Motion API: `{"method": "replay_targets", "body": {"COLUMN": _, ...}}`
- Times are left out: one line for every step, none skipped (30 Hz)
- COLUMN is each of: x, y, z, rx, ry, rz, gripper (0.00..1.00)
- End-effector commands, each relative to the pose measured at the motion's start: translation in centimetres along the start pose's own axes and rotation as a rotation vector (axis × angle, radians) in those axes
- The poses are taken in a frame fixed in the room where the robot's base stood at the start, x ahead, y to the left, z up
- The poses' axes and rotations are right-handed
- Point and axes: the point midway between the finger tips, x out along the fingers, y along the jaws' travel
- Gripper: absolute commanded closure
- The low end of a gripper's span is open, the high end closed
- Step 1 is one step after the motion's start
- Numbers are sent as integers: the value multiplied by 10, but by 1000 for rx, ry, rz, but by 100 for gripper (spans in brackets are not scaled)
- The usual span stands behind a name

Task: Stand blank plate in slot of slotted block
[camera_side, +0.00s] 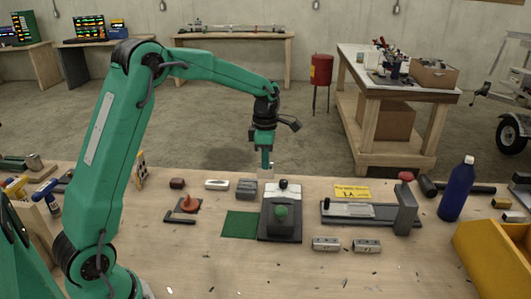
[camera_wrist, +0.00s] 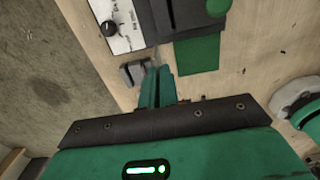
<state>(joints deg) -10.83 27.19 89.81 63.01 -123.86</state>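My gripper (camera_side: 267,158) points down above the back of the bench. Its green fingers are close together in the wrist view (camera_wrist: 157,84). A thin, pale grey piece, which looks like the blank plate (camera_side: 267,171), projects below the fingertips. It also shows edge-on and faintly in the wrist view (camera_wrist: 155,59). The slotted block (camera_side: 246,188) is a small grey block on the bench, just left of and below the gripper in the side view. In the wrist view the block (camera_wrist: 133,73) lies left of the fingertips. The plate appears apart from the block; its lower edge is hard to make out.
A dark fixture with a green knob (camera_side: 281,212) stands right of the block, with a white panel (camera_side: 290,189) behind it. A green mat (camera_side: 240,224) lies in front. A white piece (camera_side: 216,184) lies left. A grey stand (camera_side: 406,207) and blue bottle (camera_side: 456,190) are farther right.

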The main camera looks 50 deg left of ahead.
Motion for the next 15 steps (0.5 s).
{"method": "replay_targets", "body": {"x": 0, "y": 0, "z": 0, "rx": 8, "ry": 0, "rz": 0, "gripper": 100}}
{"method": "replay_targets", "body": {"x": -1, "y": -1, "z": 0, "rx": 14, "ry": 0, "rz": 0, "gripper": 100}}
{"method": "replay_targets", "body": {"x": -1, "y": -2, "z": 0, "rx": 26, "ry": 0, "rz": 0, "gripper": 100}}
{"method": "replay_targets", "body": {"x": -1, "y": -2, "z": 1, "rx": 38, "ry": 0, "rz": 0, "gripper": 100}}
{"method": "replay_targets", "body": {"x": -2, "y": -3, "z": 1, "rx": 51, "ry": 0, "rz": 1, "gripper": 100}}
{"method": "replay_targets", "body": {"x": -2, "y": -4, "z": 1, "rx": 72, "ry": 0, "rz": 1, "gripper": 100}}
{"method": "replay_targets", "body": {"x": -3, "y": -5, "z": 1, "rx": 91, "ry": -1, "rz": 1, "gripper": 100}}
{"method": "replay_targets", "body": {"x": -3, "y": -6, "z": 2, "rx": 112, "ry": -1, "rz": 1, "gripper": 100}}
{"method": "replay_targets", "body": {"x": -4, "y": -8, "z": 2, "rx": 143, "ry": -1, "rz": 1, "gripper": 100}}
{"method": "replay_targets", "body": {"x": -5, "y": -10, "z": 2, "rx": 168, "ry": 0, "rz": 1, "gripper": 100}}
{"method": "replay_targets", "body": {"x": -5, "y": -11, "z": 2, "rx": 196, "ry": 0, "rz": 1, "gripper": 100}}
{"method": "replay_targets", "body": {"x": -6, "y": -13, "z": 3, "rx": 236, "ry": 0, "rz": 0, "gripper": 100}}
{"method": "replay_targets", "body": {"x": -7, "y": -15, "z": 3, "rx": 268, "ry": 0, "rz": 1, "gripper": 100}}
{"method": "replay_targets", "body": {"x": -8, "y": -17, "z": 4, "rx": 301, "ry": 0, "rz": 1, "gripper": 100}}
{"method": "replay_targets", "body": {"x": -9, "y": -19, "z": 4, "rx": 346, "ry": 0, "rz": 1, "gripper": 100}}
